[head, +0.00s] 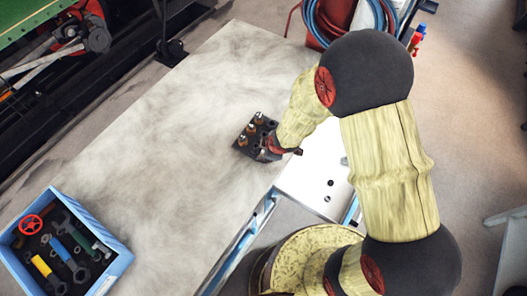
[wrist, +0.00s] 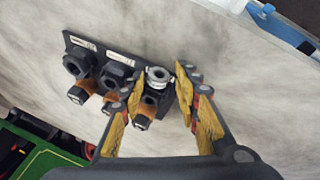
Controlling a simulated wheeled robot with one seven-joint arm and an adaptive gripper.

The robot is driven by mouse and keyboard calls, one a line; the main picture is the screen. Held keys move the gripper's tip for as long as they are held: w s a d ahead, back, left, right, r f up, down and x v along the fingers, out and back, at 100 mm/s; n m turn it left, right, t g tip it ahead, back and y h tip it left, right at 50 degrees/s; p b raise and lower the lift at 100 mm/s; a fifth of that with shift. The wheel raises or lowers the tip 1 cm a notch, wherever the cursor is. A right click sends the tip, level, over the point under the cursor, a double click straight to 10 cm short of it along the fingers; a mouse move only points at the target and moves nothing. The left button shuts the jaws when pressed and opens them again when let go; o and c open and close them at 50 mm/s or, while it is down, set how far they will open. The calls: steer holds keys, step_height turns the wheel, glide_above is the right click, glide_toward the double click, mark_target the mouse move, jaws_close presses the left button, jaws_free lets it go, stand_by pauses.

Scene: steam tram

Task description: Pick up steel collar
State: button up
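The steel collar (wrist: 158,74) is a small silver ring in the wrist view, at the right end of a dark block, by an orange-brown peg. My gripper (wrist: 160,80) is open, with its yellow-padded fingers on either side of the collar. A small gap shows between each finger and the collar. In the head view, my gripper (head: 279,150) is at the right side of the dark block (head: 242,141), and I cannot make out the collar there.
The dark block has several black nuts or sockets and orange-brown pegs beside my fingers. It stands on a pale grey tabletop (head: 150,130), mostly clear. A blue crate (head: 111,269) of tools sits at the lower left. A red container with coiled hoses (head: 345,20) stands at the top.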

jaws_close()
stand_by(0.4)
